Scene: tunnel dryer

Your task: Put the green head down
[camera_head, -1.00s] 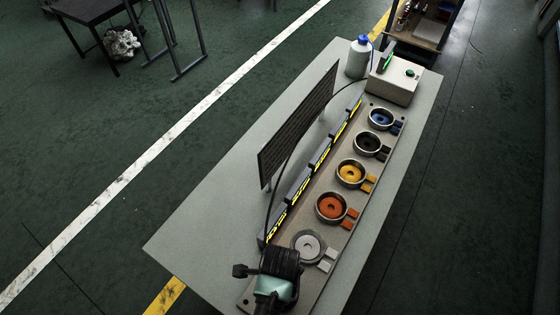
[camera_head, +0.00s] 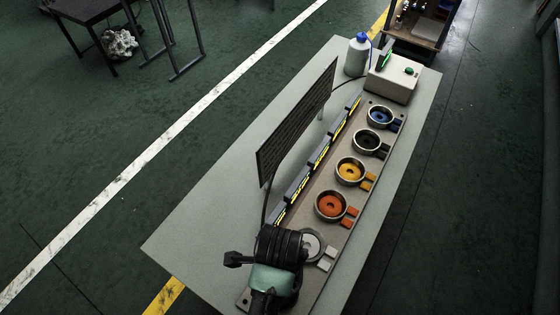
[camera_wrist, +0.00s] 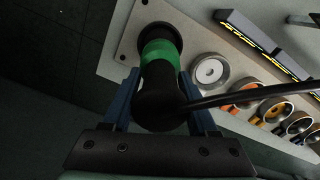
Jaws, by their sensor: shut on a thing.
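The green head (camera_wrist: 160,52) is a black cylinder with a bright green band. In the wrist view it stands out between the two blue fingers of my gripper (camera_wrist: 157,85), which is shut on it. In the head view my gripper (camera_head: 278,250) is over the near end of the plate and hides the head. A black cable (camera_wrist: 235,97) crosses in front of the head and runs off to the right.
Along the plate are rings with white (camera_head: 311,243), orange (camera_head: 331,206), yellow (camera_head: 350,171), black (camera_head: 367,142) and blue (camera_head: 380,117) centres. A dark upright panel (camera_head: 297,122) stands left of them. A control box (camera_head: 392,80) and a bottle (camera_head: 358,55) are at the far end.

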